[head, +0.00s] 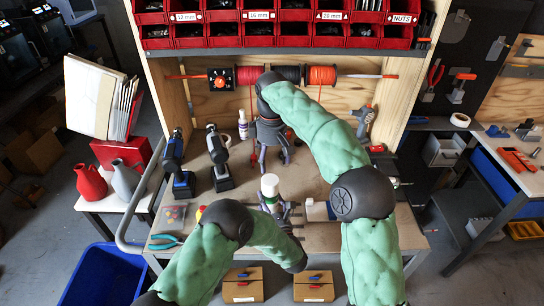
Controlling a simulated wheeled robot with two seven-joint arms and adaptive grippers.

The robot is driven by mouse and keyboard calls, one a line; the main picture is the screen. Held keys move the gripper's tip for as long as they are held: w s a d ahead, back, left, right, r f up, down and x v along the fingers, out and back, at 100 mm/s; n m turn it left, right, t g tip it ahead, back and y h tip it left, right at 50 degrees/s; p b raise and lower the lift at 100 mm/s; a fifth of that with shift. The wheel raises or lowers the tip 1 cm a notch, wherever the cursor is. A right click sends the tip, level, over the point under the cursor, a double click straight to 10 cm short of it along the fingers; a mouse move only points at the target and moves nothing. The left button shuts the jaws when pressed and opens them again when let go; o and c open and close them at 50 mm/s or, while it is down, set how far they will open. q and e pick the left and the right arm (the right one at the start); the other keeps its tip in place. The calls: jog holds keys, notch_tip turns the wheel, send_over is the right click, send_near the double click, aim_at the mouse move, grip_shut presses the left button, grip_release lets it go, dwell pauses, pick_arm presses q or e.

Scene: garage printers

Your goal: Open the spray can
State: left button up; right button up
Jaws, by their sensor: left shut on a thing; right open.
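The spray can (269,187) stands upright near the front middle of the workbench, with a white cap on top and a strip of green showing below it. My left gripper (276,208) is shut on the can's body, and its fingers hide the lower part. My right gripper (272,160) hangs fingers-down behind the can, open and empty. It is apart from the cap, which is still on the can.
Two cordless drills (216,158) (177,167) stand on the left of the workbench (318,170). A white bottle (242,126) stands farther back. Blue pliers (165,241) lie at the front left. Red parts bins (222,28) and spools (321,75) are behind.

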aim_at(271, 180)
jog(key=shift+n, duration=1.2)
notch_tip(271, 180, down, 12)
jog(key=shift+r, duration=0.2)
jog(key=shift+s, duration=0.1)
jog(key=c, duration=1.4)
pick_arm(q)
jog(key=shift+a, duration=0.1)
pick_arm(e)
jog(key=shift+r, duration=0.25)
jog(key=shift+r, duration=0.8)
jog(key=shift+r, duration=0.25)
